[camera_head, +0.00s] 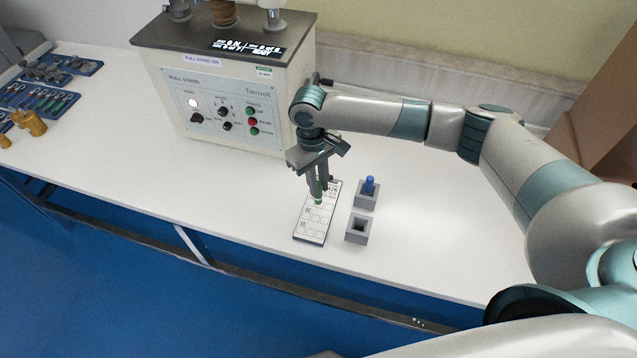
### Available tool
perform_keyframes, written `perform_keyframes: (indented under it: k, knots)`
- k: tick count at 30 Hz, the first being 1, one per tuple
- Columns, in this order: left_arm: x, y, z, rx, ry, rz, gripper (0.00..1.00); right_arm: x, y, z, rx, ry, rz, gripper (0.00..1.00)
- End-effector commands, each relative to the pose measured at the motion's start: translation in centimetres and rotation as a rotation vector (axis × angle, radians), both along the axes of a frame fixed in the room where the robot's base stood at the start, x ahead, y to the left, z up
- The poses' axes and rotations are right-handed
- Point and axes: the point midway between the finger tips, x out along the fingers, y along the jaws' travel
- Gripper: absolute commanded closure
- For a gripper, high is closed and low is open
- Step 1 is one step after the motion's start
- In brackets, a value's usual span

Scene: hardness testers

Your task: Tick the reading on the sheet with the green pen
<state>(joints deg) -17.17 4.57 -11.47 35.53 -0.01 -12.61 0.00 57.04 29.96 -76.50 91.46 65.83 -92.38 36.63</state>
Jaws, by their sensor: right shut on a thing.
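The sheet (312,233) is a white page with rows of printed boxes on a dark board, flat on the white table. My right gripper (319,190) points down over the sheet's upper part, shut on the green pen (319,199). The pen's lower end is at or just above the page; I cannot tell whether it touches. The gripper hides part of the sheet's top. My left gripper is not in view.
Right of the sheet stand a grey holder (366,199) with a blue pen (369,184) and an empty grey holder (357,230). A pull-stand machine (222,100) stands behind. Blue tool trays (47,102) and brass pieces (30,122) lie far left. The table's front edge is close.

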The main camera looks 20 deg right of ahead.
Motion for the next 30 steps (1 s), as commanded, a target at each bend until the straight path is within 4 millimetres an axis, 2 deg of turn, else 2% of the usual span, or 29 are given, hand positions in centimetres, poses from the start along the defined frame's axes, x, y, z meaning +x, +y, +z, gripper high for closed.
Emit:
perform_keyframes:
  k: [30]
  knots:
    - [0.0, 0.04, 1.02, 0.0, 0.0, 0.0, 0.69, 0.03, -0.01, 0.07, 0.0, 0.0, 0.0, 1.0]
